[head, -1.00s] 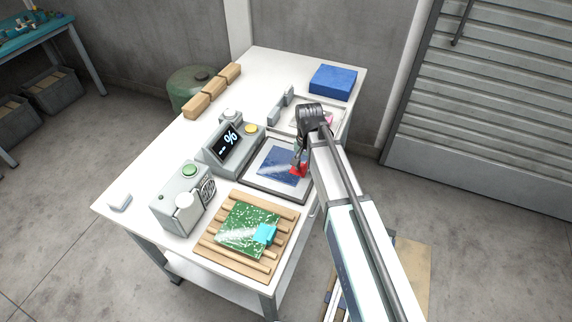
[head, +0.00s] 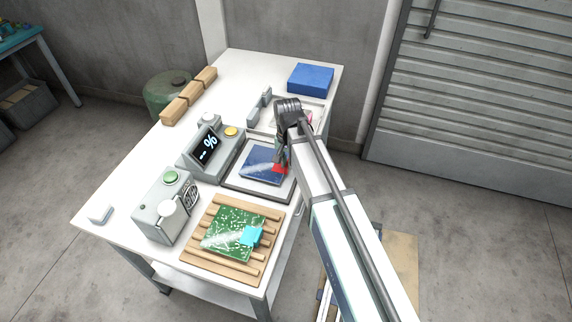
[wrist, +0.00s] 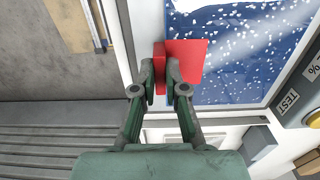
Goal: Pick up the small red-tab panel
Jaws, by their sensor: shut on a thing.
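The small panel (head: 257,165) is blue with white specks and a paler streak, with a red tab (head: 279,168) on its right edge. It is at a grey-framed tray (head: 232,186) on the white table; I cannot tell whether it rests there or is slightly raised. My gripper (wrist: 160,78) is shut on the red tab (wrist: 187,62), a finger on each side of its upright part. The blue panel (wrist: 235,60) extends to the right in the wrist view. My arm hides part of the tray's right side in the head view.
A green panel with a cyan tab (head: 251,236) lies on a wooden slatted rack (head: 218,264) in front. A device with a % display (head: 207,146) and a box with a green button (head: 171,177) stand left. A blue block (head: 310,79) is at the back.

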